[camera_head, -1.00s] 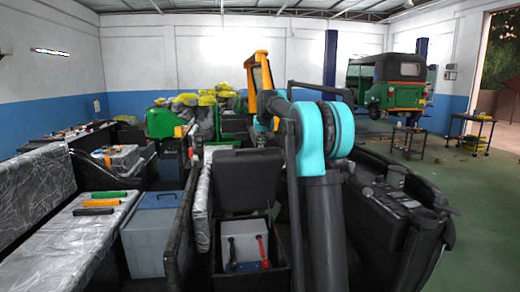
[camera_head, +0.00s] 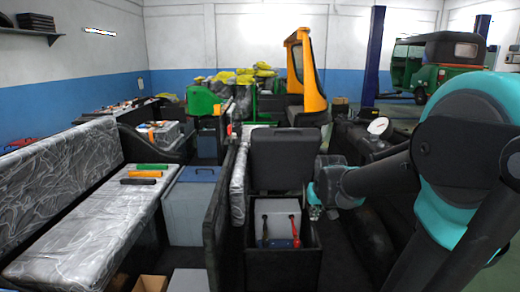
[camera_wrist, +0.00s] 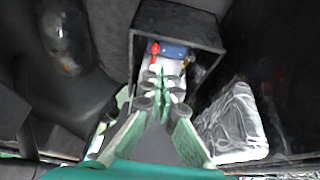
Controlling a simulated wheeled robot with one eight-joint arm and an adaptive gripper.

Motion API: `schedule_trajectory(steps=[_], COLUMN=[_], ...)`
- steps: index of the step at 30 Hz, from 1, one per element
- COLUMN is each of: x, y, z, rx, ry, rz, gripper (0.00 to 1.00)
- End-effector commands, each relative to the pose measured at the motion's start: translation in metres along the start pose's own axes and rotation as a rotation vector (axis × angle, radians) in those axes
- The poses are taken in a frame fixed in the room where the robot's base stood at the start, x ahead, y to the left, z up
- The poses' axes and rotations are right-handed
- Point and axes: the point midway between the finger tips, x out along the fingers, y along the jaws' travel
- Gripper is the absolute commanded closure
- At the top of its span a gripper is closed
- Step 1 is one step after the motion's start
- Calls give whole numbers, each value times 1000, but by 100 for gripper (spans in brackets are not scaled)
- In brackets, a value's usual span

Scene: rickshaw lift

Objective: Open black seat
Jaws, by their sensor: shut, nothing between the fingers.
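The black seat (camera_head: 285,160) stands raised like an upright lid at the back of a black box (camera_head: 262,270). The box is open at the top. Inside it is a light grey block (camera_head: 278,222), with a red-handled tool (camera_head: 295,232) and a blue-handled tool (camera_head: 264,232) at its front. My gripper (camera_head: 316,212) is beside the box's right edge, at about rim height, and looks empty. In the wrist view my closed fingers (camera_wrist: 162,88) point toward the open box (camera_wrist: 180,35), with the red handle (camera_wrist: 155,48) just beyond them. Contact with the box cannot be told.
A plastic-wrapped bench (camera_head: 85,215) is at the left, with coloured tubes (camera_head: 145,173) on it. A blue-lidded grey box (camera_head: 188,205) stands beside the bench. A dark partition (camera_head: 222,200) borders the black box on its left. A green three-wheeler (camera_head: 435,70) stands far back right.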

Motion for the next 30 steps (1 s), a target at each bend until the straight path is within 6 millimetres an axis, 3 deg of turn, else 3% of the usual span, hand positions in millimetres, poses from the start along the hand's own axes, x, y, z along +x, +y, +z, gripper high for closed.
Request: schedule_trajectory(steps=[1,6,10,12,14,17,20,24,30], x=[5,18,24,25,25,22,14,-2,-27], y=[0,1,0,0,0,0,-2,-10,-28], z=[37,133,176,188,188,161,100,-10,-158], rx=[0,1,1,1,0,-8,-23,-52,-96], ry=[-12,-46,-60,-65,-66,-61,-47,-21,18], rz=[0,-1,-2,-2,-1,2,8,22,40], gripper=[100,100,100,100,100,100,100,100,100])
